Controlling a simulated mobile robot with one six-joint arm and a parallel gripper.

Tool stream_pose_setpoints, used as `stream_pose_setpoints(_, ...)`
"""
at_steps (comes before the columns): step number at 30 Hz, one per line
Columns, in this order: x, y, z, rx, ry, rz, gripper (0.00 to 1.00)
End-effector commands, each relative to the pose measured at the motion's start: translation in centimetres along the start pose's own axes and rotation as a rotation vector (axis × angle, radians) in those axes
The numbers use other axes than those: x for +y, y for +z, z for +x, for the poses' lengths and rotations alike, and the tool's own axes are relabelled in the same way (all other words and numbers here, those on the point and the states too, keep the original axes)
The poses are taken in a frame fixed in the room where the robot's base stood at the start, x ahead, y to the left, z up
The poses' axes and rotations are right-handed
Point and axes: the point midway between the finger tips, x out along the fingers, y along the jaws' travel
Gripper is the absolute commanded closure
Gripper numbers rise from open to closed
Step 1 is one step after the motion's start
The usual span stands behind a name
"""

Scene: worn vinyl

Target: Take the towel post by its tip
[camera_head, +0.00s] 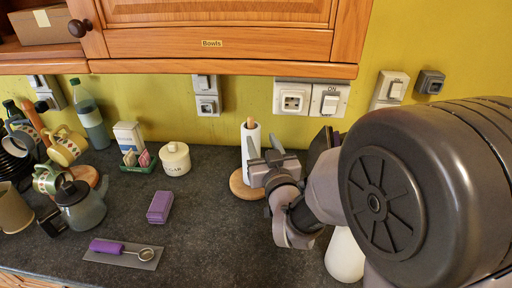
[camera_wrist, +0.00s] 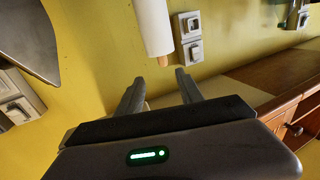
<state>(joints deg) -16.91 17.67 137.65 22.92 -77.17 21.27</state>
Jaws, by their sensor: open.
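The towel post is upright on a round wooden base (camera_head: 238,186), with a white paper roll (camera_head: 244,152) around it. Its wooden tip (camera_head: 250,122) sticks out above the roll. My gripper (camera_head: 263,146) is open and empty, in front of the roll and overlapping part of it in the head view. In the wrist view the picture is turned over, and the roll (camera_wrist: 153,24) hangs from the top edge. There the tip (camera_wrist: 162,61) points toward the gap between my open fingers (camera_wrist: 159,73), just beyond the fingertips. I see no contact.
Wall sockets (camera_head: 308,98) and a wooden cupboard (camera_head: 215,42) are behind and above.

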Motion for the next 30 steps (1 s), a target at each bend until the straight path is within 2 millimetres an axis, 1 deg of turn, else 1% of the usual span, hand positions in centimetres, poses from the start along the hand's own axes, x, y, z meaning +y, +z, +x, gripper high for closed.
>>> stream_pose_setpoints(1, 0.0, 0.0, 1.5, 0.0, 0.001, 0.0, 0.56)
stream_pose_setpoints(3, 0.0, 0.0, 3.5, 0.001, 0.0, 0.001, 0.56)
stream_pose_setpoints(6, 0.0, 0.0, 6.0, 0.0, 0.001, 0.0, 0.56)
stream_pose_setpoints(9, 0.0, 0.0, 7.8, 0.001, 0.001, 0.0, 0.56)
stream_pose_setpoints(14, 0.0, -0.1, 9.3, 0.0, 0.001, 0.0, 0.56)
stream_pose_setpoints(18, -0.6, -0.3, 12.0, 0.001, 0.001, 0.0, 0.56)
stream_pose_setpoints(21, -0.6, -0.3, 13.6, 0.0, 0.001, 0.0, 0.56)
stream_pose_setpoints(24, -0.6, -0.3, 14.3, -0.002, 0.001, 0.0, 0.56)
stream_pose_setpoints(29, -0.6, -0.4, 14.3, -0.002, 0.001, 0.0, 0.56)
stream_pose_setpoints(30, -0.6, -0.4, 14.3, -0.001, 0.001, 0.0, 0.62)
